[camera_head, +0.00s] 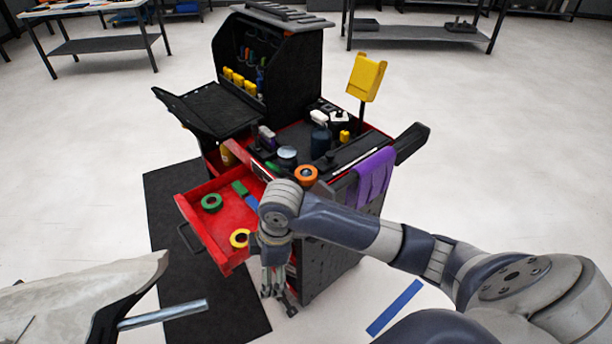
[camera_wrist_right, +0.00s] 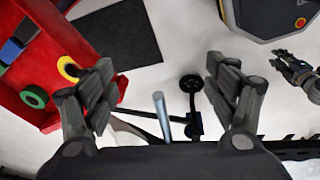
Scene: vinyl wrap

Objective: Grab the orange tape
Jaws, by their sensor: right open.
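The orange tape (camera_head: 306,175) is a roll lying on the top of the tool cart, near the edge above the open drawer. My right gripper (camera_head: 277,286) hangs pointing down in front of the cart, beside the drawer and below the level of the tape. It is open and empty, its two fingers wide apart in the right wrist view (camera_wrist_right: 168,90). The tape does not show in that view. A gripper at the right edge of the right wrist view (camera_wrist_right: 287,62) appears to be my left one; its jaws are too small to judge.
The open red drawer (camera_head: 203,237) holds a green roll (camera_head: 211,202) and a yellow roll (camera_head: 239,238). A dark bottle (camera_head: 320,140) and other items crowd the cart top. A purple cloth (camera_head: 374,176) hangs on its right side. A pale panel (camera_head: 90,285) fills the lower left.

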